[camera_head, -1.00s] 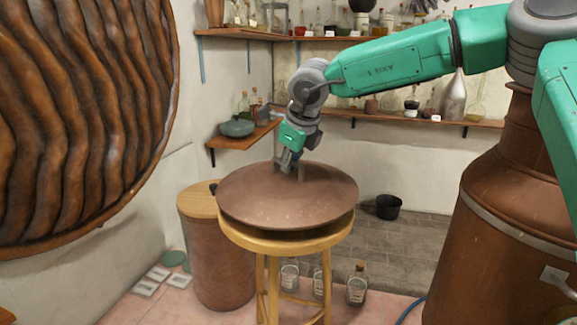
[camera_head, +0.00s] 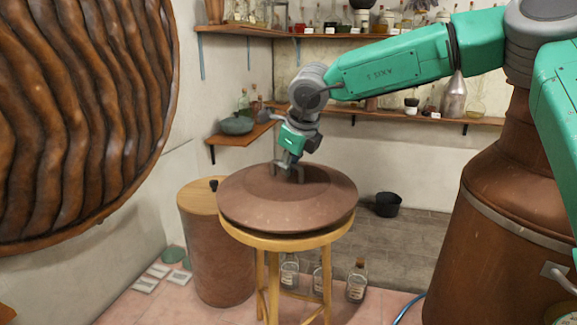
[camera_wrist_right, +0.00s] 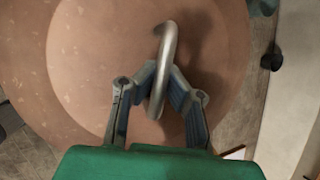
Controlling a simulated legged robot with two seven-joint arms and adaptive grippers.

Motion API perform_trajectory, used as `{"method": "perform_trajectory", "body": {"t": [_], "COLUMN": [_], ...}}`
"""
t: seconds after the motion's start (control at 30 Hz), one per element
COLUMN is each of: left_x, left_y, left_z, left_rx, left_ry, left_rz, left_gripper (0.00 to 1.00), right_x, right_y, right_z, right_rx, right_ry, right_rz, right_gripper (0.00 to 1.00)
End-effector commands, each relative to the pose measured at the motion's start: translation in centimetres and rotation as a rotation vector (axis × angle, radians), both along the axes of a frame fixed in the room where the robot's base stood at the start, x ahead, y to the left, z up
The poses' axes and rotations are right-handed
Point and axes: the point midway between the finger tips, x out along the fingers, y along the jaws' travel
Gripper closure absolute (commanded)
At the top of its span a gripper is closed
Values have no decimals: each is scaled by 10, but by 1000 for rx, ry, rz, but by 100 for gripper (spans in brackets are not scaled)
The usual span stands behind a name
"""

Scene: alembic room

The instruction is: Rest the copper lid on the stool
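The copper lid (camera_head: 250,203) is a wide, shallow reddish-brown dome with a metal loop handle (camera_wrist_right: 166,50) on top. It lies over the round wooden stool (camera_head: 290,243), roughly centred and nearly level, and covers most of the seat. Its lower edge appears to touch the seat or sit very close to it. My right gripper (camera_head: 289,168) is above the lid's middle. In the right wrist view, its two fingers (camera_wrist_right: 164,78) close in on the handle from both sides. My left gripper is not in view.
A lidded copper drum (camera_head: 212,250) stands left of the stool. A large copper still (camera_head: 505,240) stands at the right. Glass bottles (camera_head: 355,283) stand on the floor behind the stool's legs. A black pot (camera_head: 387,205) sits farther back. Shelves with jars line the walls.

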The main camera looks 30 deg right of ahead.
Motion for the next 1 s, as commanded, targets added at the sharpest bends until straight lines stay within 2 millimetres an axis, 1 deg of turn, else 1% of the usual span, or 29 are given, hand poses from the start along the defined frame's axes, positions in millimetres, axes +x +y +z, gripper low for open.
{"method": "perform_trajectory", "body": {"t": [0.23, 0.8, 0.87, 0.9, 1.0], "left_x": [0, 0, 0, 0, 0], "left_y": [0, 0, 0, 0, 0], "left_z": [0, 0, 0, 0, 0], "left_rx": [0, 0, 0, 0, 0], "left_ry": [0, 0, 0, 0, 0], "left_rz": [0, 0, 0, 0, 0], "left_gripper": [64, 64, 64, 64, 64], "right_x": [1, 1, 1, 1, 1], "right_y": [1, 1, 1, 1, 1], "right_z": [2, -2, -2, -2, -2], "right_rx": [1, 0, 0, 0, -1], "right_ry": [-4, -4, -3, -3, -2], "right_rz": [0, 1, 1, 1, 1], "right_gripper": [100, 100, 78, 71, 71]}}
